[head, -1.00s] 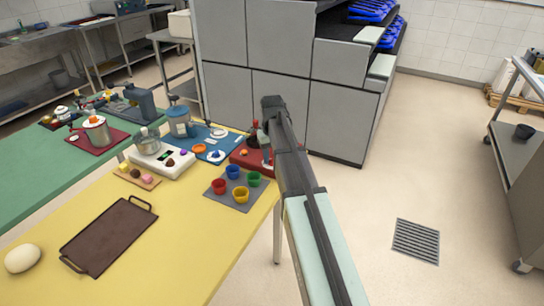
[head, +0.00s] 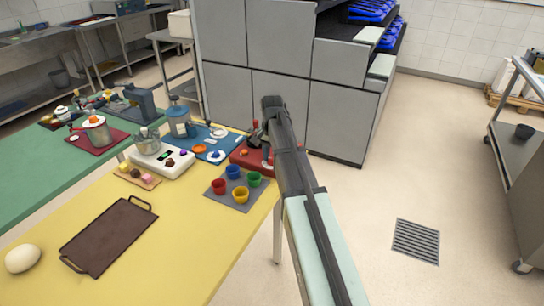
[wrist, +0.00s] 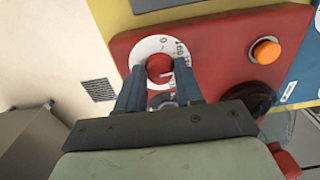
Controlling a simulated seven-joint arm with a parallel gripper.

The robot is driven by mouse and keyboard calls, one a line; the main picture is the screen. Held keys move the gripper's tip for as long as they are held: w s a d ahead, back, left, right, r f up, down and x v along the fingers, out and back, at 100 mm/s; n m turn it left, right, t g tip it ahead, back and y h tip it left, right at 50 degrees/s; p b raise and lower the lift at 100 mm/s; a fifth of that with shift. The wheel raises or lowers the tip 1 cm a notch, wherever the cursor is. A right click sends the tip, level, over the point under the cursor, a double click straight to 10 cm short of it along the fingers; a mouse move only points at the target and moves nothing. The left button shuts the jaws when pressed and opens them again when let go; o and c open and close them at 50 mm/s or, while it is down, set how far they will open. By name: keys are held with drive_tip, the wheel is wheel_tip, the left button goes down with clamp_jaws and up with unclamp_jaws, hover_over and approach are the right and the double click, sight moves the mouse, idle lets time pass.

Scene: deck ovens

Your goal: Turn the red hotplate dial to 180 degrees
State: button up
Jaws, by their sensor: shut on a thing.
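The red hotplate dial (wrist: 160,68) is a round red knob inside a white ring with dark numbers, on a red panel (wrist: 222,45) in the wrist view. My gripper (wrist: 159,77) has its two dark fingers on either side of the knob and is shut on it. In the head view the red hotplate unit (head: 240,158) sits at the table's far right corner, partly hidden by my arm and gripper (head: 257,138).
An orange button (wrist: 265,50) is beside the dial, and a dark round part (wrist: 250,97) is close to the right finger. In the head view, a grey mat (head: 216,193) with coloured cups and a blue mat (head: 226,140) lie near the unit. Open floor is to the right.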

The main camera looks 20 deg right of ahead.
sight(272, 158)
drive_tip(key=shift+m, duration=0.4)
drive_tip(key=o, duration=1)
wheel_tip(272, 158, up, 14)
drive_tip(key=shift+f, duration=0.1)
idle(0.4)
idle(0.3)
